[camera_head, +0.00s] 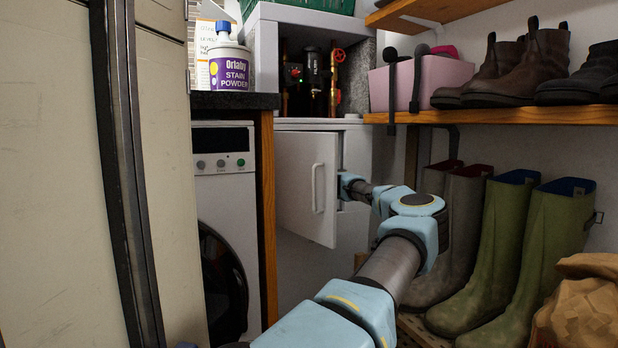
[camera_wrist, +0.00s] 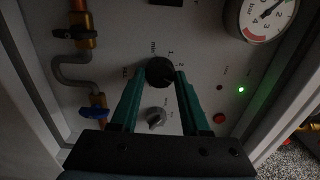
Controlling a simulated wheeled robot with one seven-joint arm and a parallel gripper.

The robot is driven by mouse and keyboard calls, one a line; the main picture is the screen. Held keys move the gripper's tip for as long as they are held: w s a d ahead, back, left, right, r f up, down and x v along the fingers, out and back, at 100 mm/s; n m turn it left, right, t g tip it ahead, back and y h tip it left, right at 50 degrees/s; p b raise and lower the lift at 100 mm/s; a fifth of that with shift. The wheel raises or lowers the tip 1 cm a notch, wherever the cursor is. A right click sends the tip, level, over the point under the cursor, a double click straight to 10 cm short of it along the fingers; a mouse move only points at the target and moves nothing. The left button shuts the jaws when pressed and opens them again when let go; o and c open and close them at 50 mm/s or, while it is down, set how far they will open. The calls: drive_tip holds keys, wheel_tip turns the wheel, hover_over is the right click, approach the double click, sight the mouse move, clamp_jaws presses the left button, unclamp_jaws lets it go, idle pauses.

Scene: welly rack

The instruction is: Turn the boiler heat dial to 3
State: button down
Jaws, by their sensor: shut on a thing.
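The black round boiler heat dial (camera_wrist: 159,72) is on the pale panel in the wrist view. Marks like "min", 1 and 2 run around its top and right; the lower marks are hidden or too dark to read. Its pointer cannot be made out. My gripper (camera_wrist: 161,76) is shut on the dial, one green finger on each side. In the head view my arm reaches into the white boiler cabinet (camera_head: 317,258) past its open door (camera_head: 307,187). The dial and fingers are hidden there.
Below the dial is a small grey knob (camera_wrist: 156,118). A red button (camera_wrist: 219,118), green light (camera_wrist: 241,90), pressure gauge (camera_wrist: 262,18) and blue-handled valve (camera_wrist: 93,112) are around it. Green boots (camera_head: 495,255) stand right of my arm; a washing machine (camera_head: 224,160) is left.

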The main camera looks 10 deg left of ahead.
drive_tip(key=shift+f, duration=0.1)
idle(0.3)
drive_tip(key=shift+c, duration=1.9)
unclamp_jaws()
drive_tip(key=shift+r, duration=0.2)
wheel_tip(320, 180, up, 10)
drive_tip(key=p, duration=0.4)
drive_tip(key=shift+w+d+r, duration=0.15)
drive_tip(key=shift+r, duration=0.1)
wheel_tip(320, 180, down, 7)
drive_tip(key=s+d+g+b, duration=0.1)
drive_tip(key=s+d+b, duration=0.5)
drive_tip(key=s, duration=0.4)
drive_tip(key=shift+d+f, duration=0.35)
drive_tip(key=shift+d, duration=0.25)
drive_tip(key=shift+s, duration=0.1)
